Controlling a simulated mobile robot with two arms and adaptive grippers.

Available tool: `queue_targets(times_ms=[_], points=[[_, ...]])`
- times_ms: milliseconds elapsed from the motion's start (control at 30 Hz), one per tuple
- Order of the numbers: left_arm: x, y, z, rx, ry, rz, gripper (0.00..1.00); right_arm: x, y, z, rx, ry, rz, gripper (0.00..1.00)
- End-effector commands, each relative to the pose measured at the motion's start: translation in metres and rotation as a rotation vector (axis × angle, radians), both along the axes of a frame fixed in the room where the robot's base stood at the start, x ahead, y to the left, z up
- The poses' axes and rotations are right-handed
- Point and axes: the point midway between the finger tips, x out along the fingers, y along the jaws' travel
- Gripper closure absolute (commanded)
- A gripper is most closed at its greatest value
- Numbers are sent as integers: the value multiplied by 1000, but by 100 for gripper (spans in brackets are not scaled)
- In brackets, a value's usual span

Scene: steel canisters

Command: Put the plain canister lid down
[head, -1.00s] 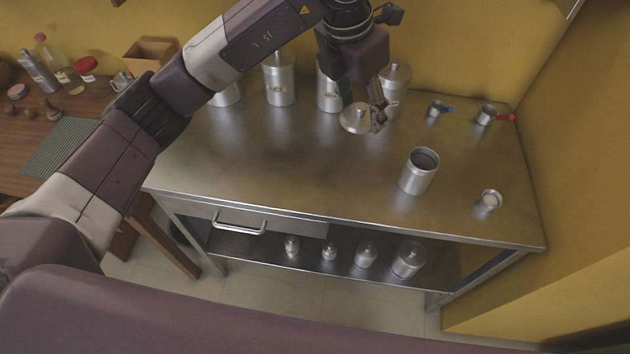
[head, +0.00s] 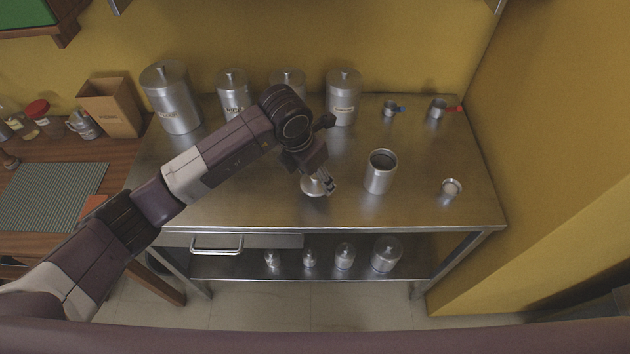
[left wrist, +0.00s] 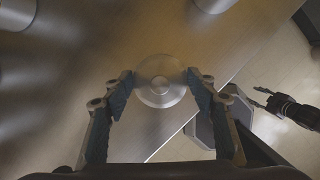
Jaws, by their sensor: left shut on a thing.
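The plain lid (head: 312,187) is a round steel disc with a small knob, held in my left gripper (head: 324,186) over the steel table, left of the open canister. In the left wrist view the lid (left wrist: 160,84) lies between the two fingertips of my left gripper (left wrist: 160,78). I cannot tell whether the lid touches the table. The open steel canister (head: 379,178) stands upright without a lid. A dark gripper (left wrist: 268,98), seemingly my right one, shows at the right of the left wrist view; its jaw state is unclear.
Lidded, labelled canisters (head: 343,101) stand along the back of the steel table (head: 250,208). A small cup (head: 451,190) stands near the right edge. The front left tabletop is clear. Several small canisters (head: 387,255) are on the lower shelf.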

Motion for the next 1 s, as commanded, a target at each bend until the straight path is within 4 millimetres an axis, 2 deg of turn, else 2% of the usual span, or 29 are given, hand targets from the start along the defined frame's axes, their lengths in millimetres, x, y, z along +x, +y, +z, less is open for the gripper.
queue_targets(times_ms=[100,200,600,633,767,1000], points=[[-1,0,-20,2,5,2,65,0,-3,5,-4,-1,2,60],[-1,0,-29,1,3,1,65,1,-7,7,-7,-1,2,60],[0,0,-36,1,1,0,65,1,-14,1,-16,-1,-1,60],[0,0,-35,1,1,0,45,1,-14,2,-16,-1,-1,60],[-1,0,-34,1,1,0,31,1,-14,3,-16,-1,-1,60],[0,0,-34,1,2,1,30,1,-13,3,-15,-1,-1,60]])
